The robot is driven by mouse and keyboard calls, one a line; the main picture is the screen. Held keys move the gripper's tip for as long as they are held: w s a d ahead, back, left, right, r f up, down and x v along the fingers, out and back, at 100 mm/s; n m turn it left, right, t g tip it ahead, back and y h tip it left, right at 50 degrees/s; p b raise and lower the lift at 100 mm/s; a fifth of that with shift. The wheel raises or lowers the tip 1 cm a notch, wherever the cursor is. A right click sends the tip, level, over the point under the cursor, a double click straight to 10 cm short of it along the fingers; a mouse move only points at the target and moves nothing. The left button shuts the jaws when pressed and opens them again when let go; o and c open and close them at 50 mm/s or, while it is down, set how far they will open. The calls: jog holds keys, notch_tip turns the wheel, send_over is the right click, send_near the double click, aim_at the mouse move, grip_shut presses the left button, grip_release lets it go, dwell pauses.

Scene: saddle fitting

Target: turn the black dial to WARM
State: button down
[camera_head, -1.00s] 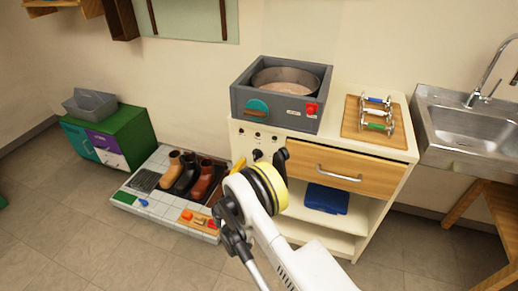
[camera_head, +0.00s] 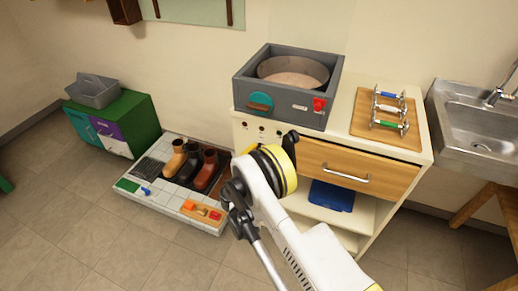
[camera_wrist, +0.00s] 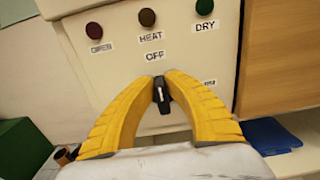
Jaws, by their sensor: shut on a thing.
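The black dial (camera_wrist: 161,95) is on the cream front panel in the wrist view, between the two yellow fingers of my gripper (camera_wrist: 162,80). My gripper is shut on it. The dial stands close to upright, its upper end just below the OFF label (camera_wrist: 154,56). No label that clearly reads WARM shows; a small label (camera_wrist: 209,82) right of the fingers is partly hidden and hard to read. In the head view my gripper (camera_head: 285,150) is at the cabinet front (camera_head: 243,140), and my arm hides the dial.
A dark red knob (camera_wrist: 94,30), a brown knob (camera_wrist: 147,17) labelled HEAT and a green knob (camera_wrist: 204,7) labelled DRY sit above the dial. A wooden drawer (camera_head: 335,165) is to the right. A grey box with a round pan (camera_head: 290,80) stands on top.

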jog(key=m, duration=0.3)
jog(key=shift+d+m, duration=0.3)
jog(key=shift+m, duration=0.1)
jog(key=shift+s+d+f+m, duration=0.1)
jog(key=shift+d+f+m, duration=0.15)
jog(key=shift+m, duration=1.85)
jog(key=shift+s+d+f+m, duration=0.1)
jog(key=shift+d+f+m, duration=0.1)
jog(key=shift+m, duration=1.9)
jog(key=shift+s+d+f+m, duration=0.15)
jog(key=shift+f+m, duration=0.1)
jog(key=shift+m, duration=1.85)
jog(key=shift+w, duration=0.1)
jog(key=c, duration=1.4)
grip_release()
